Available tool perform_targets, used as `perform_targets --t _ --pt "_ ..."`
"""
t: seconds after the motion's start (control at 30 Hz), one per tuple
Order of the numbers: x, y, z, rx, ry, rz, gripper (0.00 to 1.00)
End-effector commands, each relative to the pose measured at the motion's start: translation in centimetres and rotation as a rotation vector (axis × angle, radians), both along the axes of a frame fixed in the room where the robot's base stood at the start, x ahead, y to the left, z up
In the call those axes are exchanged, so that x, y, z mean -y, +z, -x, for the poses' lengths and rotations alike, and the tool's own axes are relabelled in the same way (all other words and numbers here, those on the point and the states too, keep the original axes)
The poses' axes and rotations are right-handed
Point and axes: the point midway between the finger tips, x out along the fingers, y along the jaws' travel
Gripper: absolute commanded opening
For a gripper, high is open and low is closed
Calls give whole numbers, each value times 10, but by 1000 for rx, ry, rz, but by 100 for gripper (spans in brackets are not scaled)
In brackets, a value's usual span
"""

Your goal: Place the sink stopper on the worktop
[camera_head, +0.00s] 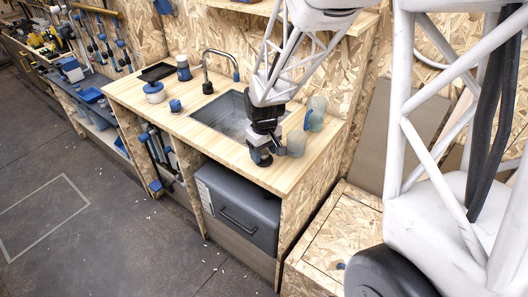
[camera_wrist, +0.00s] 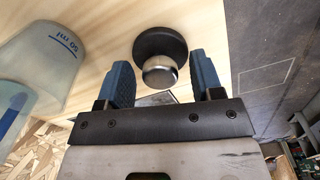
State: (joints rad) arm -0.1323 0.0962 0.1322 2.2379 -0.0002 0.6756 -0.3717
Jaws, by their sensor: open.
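The sink stopper (camera_wrist: 152,41), a black disc with a shiny metal knob (camera_wrist: 160,76), shows in the wrist view against the pale wooden worktop (camera_wrist: 110,18). My gripper (camera_wrist: 160,62) is open, with one blue finger on each side of the stopper and gaps visible to the knob. In the head view my gripper (camera_head: 261,157) is low over the worktop (camera_head: 180,122), near its front edge and in front of the sink (camera_head: 228,115). I cannot make out the stopper there. Whether its disc rests flat on the wood is hard to tell.
Two translucent cups, one behind (camera_head: 316,112) and one closer (camera_head: 296,143), stand just right of my gripper. Some worktop is clear left of the gripper.

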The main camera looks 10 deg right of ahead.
Motion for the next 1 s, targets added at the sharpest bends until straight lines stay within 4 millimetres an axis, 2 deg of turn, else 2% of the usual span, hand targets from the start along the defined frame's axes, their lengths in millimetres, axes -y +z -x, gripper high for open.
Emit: perform_targets --t 0.27,0.8,1.0 --pt "0 20 0 2 0 0 60" --pt "0 99 0 3 0 -1 60" --pt "0 116 0 0 0 0 60"
